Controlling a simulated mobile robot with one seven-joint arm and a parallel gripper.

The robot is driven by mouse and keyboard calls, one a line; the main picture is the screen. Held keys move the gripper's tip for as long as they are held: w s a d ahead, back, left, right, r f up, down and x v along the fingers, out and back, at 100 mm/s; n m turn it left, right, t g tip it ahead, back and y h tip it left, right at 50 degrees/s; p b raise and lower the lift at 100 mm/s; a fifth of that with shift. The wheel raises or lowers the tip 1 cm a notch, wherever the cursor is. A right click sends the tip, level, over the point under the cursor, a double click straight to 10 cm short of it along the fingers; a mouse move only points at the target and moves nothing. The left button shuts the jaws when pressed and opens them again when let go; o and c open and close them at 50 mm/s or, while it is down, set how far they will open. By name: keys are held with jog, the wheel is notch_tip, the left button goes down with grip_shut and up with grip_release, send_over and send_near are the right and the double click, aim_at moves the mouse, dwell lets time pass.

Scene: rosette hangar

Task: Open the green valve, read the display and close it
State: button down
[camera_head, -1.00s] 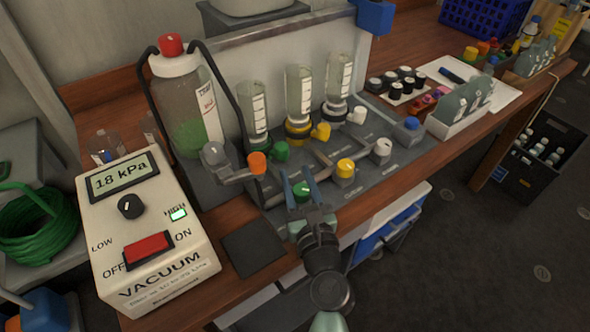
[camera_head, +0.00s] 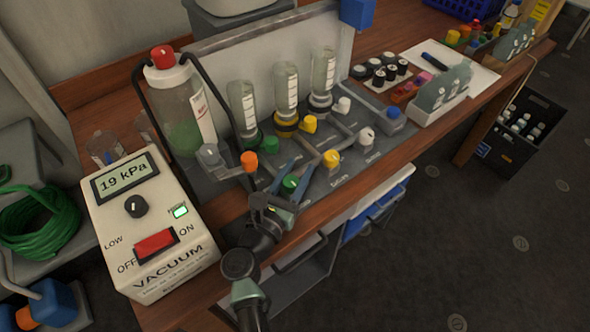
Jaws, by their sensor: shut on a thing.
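The green valve (camera_head: 290,184) is a small round knob at the front edge of the grey manifold board (camera_head: 215,185). My gripper (camera_head: 294,178) reaches it from the front, with one blue finger on each side, and is shut on it. The fingers slant up to the right; the knob's exact angle is hard to read. A second green knob (camera_head: 270,145) stands just behind, below the left inverted bottle. The display (camera_head: 124,176) on the white vacuum box (camera_head: 150,220) at left reads 19 kPa.
A red-capped bottle (camera_head: 182,115) with green contents and black tubes stands at the back left. Several small vials and a tray are further right. Dark floor lies at right.

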jog(key=shift+r+h, duration=0.1)
jog(key=shift+h, duration=0.2)
jog(key=shift+c, duration=2.2)
grip_release()
jog(key=v, duration=1.3)
jog(key=shift+r+b, duration=0.1)
jog(key=shift+b, duration=0.3)
